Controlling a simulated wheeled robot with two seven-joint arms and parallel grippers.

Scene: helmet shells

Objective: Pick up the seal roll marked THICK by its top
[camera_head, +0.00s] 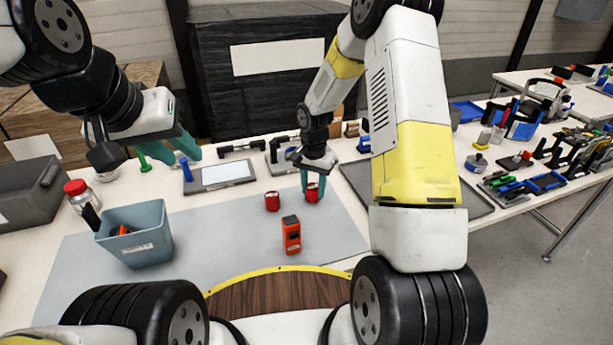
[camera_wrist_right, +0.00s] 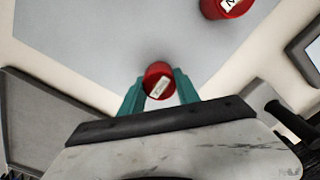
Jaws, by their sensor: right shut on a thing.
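Two small red rolls stand on the grey mat. One red roll (camera_head: 313,193) is between the teal fingers of my right gripper (camera_head: 316,182), which reaches down from above and is shut on it. The right wrist view shows this roll (camera_wrist_right: 158,76) between both fingertips, with a white label too small to read. The other red roll (camera_head: 272,201) stands apart, to the left; it shows at the upper right of the right wrist view (camera_wrist_right: 226,6), its label cut off. My left gripper (camera_head: 186,148) hangs over the table's back left, away from both rolls; its finger gap is unclear.
An orange-red device (camera_head: 291,235) stands on the mat (camera_head: 222,240) in front of the rolls. A blue-grey bin (camera_head: 150,235) and a red-capped jar (camera_head: 82,197) are at left. A flat dark tray (camera_head: 357,178) lies to the right. The mat between bin and device is clear.

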